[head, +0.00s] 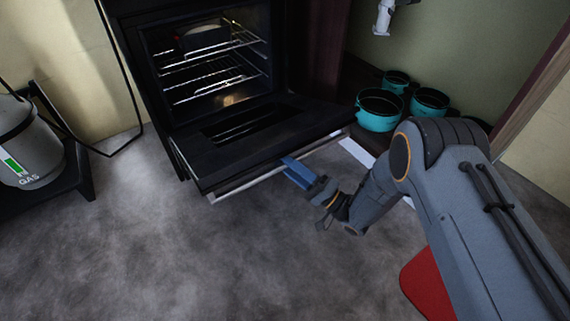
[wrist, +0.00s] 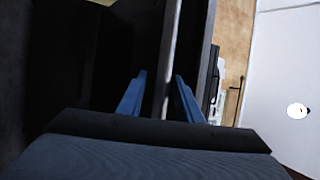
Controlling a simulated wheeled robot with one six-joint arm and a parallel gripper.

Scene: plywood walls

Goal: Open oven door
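The black oven (head: 276,50) stands at the back in the head view, its lit inside and wire racks showing. Its door (head: 200,160) is swung down, close to level, with the inner face up. A pale metal bar handle (head: 240,184) runs along the door's front edge. My gripper (head: 294,168), with blue fingers, is at the right part of this handle. In the wrist view the handle (wrist: 170,45) passes between the two fingers (wrist: 160,85). The fingers are apart, with a visible gap on each side of the bar.
A grey gas cylinder (head: 28,145) stands on a black stand at the left. Several teal pots (head: 378,112) sit to the right of the oven. A red piece (head: 428,285) shows on the floor at lower right. The grey floor in front is clear.

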